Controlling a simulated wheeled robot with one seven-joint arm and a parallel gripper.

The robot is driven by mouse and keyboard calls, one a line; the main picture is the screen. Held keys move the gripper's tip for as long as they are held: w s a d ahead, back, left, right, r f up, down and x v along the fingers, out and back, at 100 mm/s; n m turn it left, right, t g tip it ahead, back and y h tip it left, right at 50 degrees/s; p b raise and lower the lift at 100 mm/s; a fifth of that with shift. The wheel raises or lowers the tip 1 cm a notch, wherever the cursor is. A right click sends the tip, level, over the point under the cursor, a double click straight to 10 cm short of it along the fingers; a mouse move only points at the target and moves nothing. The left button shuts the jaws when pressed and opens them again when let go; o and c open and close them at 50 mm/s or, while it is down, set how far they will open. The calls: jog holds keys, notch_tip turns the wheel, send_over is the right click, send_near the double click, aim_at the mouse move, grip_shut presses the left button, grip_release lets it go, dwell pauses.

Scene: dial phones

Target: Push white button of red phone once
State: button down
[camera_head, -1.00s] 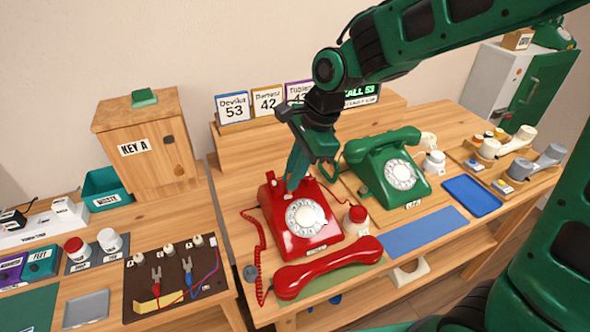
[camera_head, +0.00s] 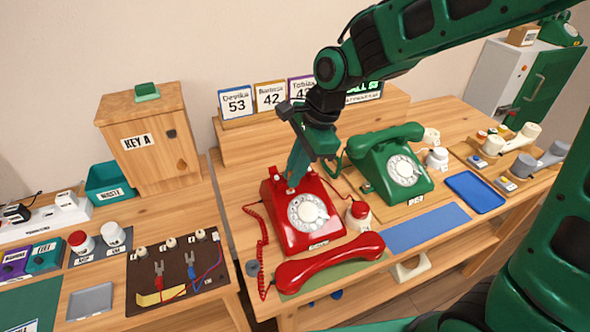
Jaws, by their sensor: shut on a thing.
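The red phone (camera_head: 305,236) stands on the wooden desk, with a white dial facing the camera. Its red handset (camera_head: 328,263) lies off the cradle, in front of the phone. My gripper (camera_head: 292,184) points down at the top of the red phone, between the cradle prongs and behind the dial. Its green fingers are together. A small white spot, apparently the white button (camera_head: 291,191), shows at the fingertips. The fingers hide part of it, so I cannot tell if it is pressed down.
A green phone (camera_head: 396,166) with its handset on stands to the right. A red-topped white button unit (camera_head: 358,214) sits close to the red phone's right side. A coiled red cord (camera_head: 262,250) runs along its left. Number cards (camera_head: 270,97) stand on the shelf behind.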

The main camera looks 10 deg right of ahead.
jog(key=shift+w+f, duration=0.1)
jog(key=shift+f, duration=0.2)
dwell(0.4)
notch_tip(320, 180, up, 6)
jog(key=s, duration=0.2)
jog(key=shift+s+d+r, duration=0.2)
jog(key=shift+s+d, duration=0.15)
dwell(0.5)
